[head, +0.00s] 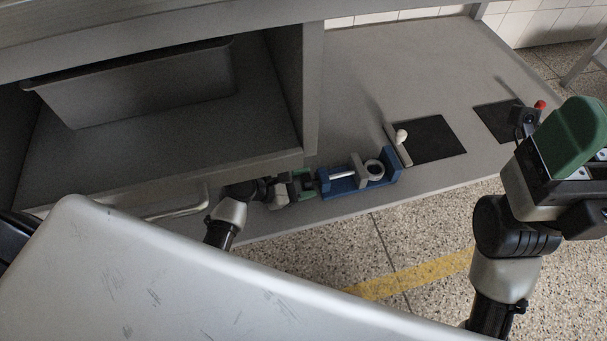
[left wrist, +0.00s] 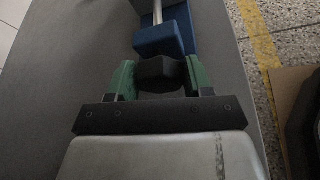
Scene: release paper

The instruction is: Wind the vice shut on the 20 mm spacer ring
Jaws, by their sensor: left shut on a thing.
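The blue vice (head: 346,187) lies on the grey bench near its front edge. A pale spacer ring (head: 375,168) sits in it between the grey sliding jaw (head: 358,170) and the blue end jaw (head: 393,163); whether both jaws touch it is too small to tell. A light screw rod runs left from the sliding jaw. My left gripper (head: 307,182) is at the vice's left end. In the left wrist view its green fingers (left wrist: 160,76) are shut on the black vice handle (left wrist: 160,70). My right gripper (head: 572,137) is raised at the right, its fingertips unclear.
A white-knobbed lever (head: 401,137) stands beside a dark mat (head: 432,139) behind the vice. Another dark mat (head: 494,119) and a red knob (head: 540,105) are farther right. A grey bin (head: 140,88) sits in the left cubby, above a drawer handle (head: 175,206).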

